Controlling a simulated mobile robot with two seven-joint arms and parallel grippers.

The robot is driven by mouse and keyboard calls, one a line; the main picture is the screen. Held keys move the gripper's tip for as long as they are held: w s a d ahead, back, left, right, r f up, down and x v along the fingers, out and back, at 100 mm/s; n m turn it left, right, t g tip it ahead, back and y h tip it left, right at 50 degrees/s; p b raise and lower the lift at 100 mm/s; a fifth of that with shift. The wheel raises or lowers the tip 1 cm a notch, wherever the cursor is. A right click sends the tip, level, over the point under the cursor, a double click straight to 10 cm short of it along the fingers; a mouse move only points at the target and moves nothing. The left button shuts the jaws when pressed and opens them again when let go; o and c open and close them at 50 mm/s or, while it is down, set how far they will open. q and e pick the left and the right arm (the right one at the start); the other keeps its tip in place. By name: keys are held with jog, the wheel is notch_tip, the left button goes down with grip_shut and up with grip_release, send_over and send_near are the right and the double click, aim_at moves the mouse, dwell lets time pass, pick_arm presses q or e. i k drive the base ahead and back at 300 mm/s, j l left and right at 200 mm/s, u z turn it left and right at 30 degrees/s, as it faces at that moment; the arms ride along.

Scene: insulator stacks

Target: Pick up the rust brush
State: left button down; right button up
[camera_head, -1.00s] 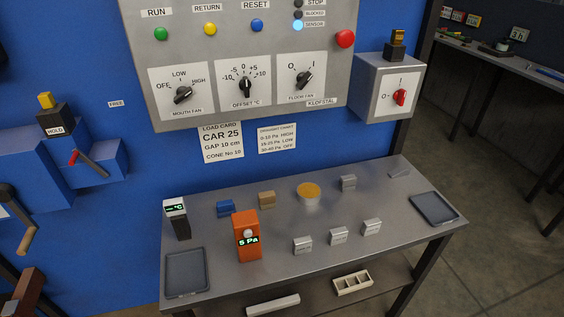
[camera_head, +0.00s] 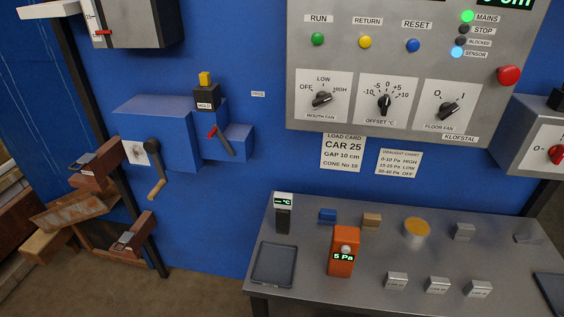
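I cannot tell for certain which thing is the rust brush. A small tan block (camera_head: 372,220) and a small blue block (camera_head: 328,216) lie at the back of the grey metal table (camera_head: 400,262); either is too small to make out bristles. Neither of my grippers is in view, and nothing is seen being held.
The table also bears a black meter (camera_head: 283,216), an orange meter (camera_head: 342,252) reading 5 Pa, a dark tray (camera_head: 274,264), an orange-topped tin (camera_head: 417,231) and several grey blocks. A crank (camera_head: 155,170) and lever box (camera_head: 225,140) jut from the blue wall.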

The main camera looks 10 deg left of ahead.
aim_at(461, 231)
jog(key=k+l, duration=0.1)
jog(key=l, duration=0.3)
jog(key=l+u, duration=0.1)
jog(key=l, duration=0.3)
jog(key=k+l, duration=0.15)
jog(key=l, duration=0.25)
jog(key=k+l+u, duration=0.1)
jog(key=l, duration=0.3)
jog(key=k+l+u, duration=0.1)
jog(key=l, duration=0.3)
jog(key=k+l, duration=0.1)
jog(key=l, duration=0.3)
jog(key=k+l+u, duration=0.1)
jog(key=l, duration=0.3)
